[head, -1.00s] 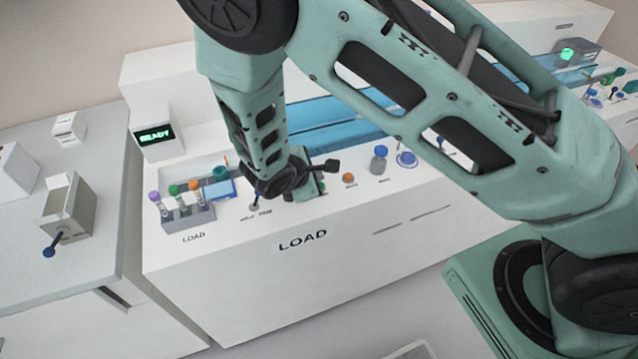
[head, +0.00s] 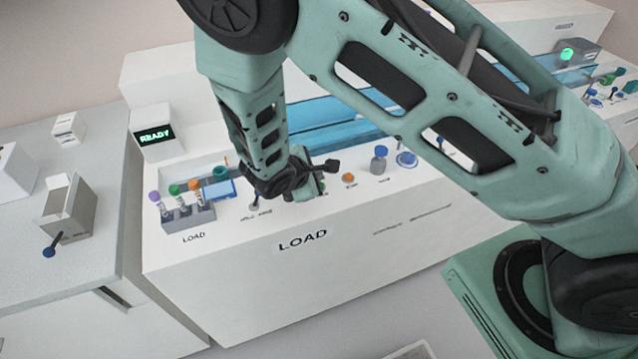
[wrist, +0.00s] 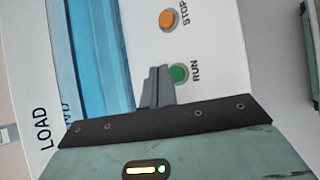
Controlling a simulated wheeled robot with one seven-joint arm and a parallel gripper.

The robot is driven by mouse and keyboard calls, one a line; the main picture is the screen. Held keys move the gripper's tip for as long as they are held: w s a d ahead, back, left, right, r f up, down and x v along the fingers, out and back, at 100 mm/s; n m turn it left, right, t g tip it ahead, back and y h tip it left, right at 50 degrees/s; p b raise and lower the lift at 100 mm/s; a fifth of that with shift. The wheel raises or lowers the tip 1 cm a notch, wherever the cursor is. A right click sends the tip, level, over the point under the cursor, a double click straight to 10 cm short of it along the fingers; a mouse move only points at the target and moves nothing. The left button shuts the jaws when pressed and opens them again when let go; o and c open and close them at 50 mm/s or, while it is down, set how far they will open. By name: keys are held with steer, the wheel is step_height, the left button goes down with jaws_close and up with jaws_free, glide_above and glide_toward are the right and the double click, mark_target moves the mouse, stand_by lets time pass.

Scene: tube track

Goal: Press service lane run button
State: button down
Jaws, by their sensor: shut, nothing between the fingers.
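The green RUN button (wrist: 179,73) shows in the wrist view on the white console, partly covered by my fingers. My gripper (wrist: 158,76) is shut and empty, its fingertips right beside the button's left edge in the picture. I cannot tell whether they touch it. The orange STOP button (wrist: 167,19) lies above RUN in the wrist view; an orange button (head: 348,177) also shows in the head view, right of my gripper. No service lane label is readable here; the console front reads LOAD. In the head view my wrist hides the fingertips and most of the green button.
A rack (head: 188,216) of capped tubes stands left of my wrist, below a READY display (head: 155,136). A blue-topped post (head: 380,158) and a blue round part (head: 407,159) stand to the right. A blue channel runs behind. A grey box (head: 70,207) stands on the left bench.

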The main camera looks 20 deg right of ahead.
steer(key=shift+f, duration=0.2)
steer(key=shift+f+b, duration=0.3)
steer(key=shift+b, duration=0.25)
